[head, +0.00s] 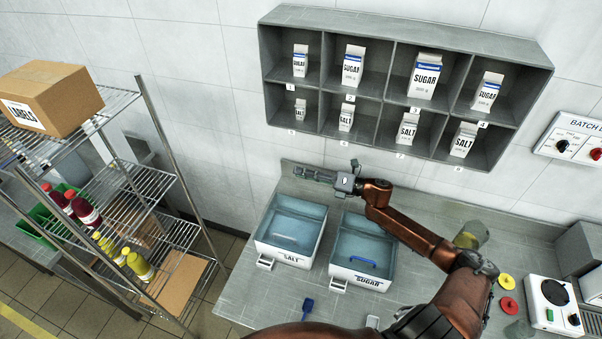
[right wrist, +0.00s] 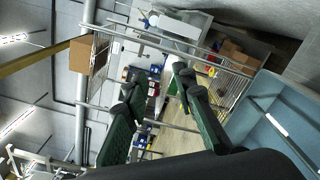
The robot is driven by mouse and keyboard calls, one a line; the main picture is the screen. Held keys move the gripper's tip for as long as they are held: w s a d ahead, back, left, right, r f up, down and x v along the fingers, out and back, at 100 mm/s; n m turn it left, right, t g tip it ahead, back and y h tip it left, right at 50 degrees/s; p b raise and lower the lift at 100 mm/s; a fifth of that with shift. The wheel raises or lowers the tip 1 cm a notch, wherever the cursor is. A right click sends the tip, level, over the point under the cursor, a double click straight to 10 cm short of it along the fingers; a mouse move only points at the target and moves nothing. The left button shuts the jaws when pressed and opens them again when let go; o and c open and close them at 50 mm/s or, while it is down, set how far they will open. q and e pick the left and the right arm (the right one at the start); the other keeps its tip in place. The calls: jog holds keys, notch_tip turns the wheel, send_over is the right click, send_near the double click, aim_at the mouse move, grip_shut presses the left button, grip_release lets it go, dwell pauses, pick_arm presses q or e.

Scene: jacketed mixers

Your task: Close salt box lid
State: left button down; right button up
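The salt box (head: 286,254) is a white bin with a SALT label and a blue inside, on the grey counter. A pale blue panel (head: 301,207) shows along its back edge; I cannot tell surely whether this is the raised lid. My right gripper (head: 298,172) reaches in from the right and hangs above and behind the box's back edge, pointing left. In the right wrist view its two green-black fingers (right wrist: 155,95) are apart with nothing between them. A blue bin surface (right wrist: 268,115) shows at that view's right. My left gripper is not in view.
The sugar box (head: 358,278) stands just right of the salt box. A blue scoop (head: 307,306) lies in front. A wall shelf (head: 400,92) with cartons hangs behind my right arm. A wire rack (head: 150,215) stands left; a scale (head: 553,305) stands right.

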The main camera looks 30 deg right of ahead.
jog(key=v, duration=1.1)
jog(key=shift+d, duration=0.1)
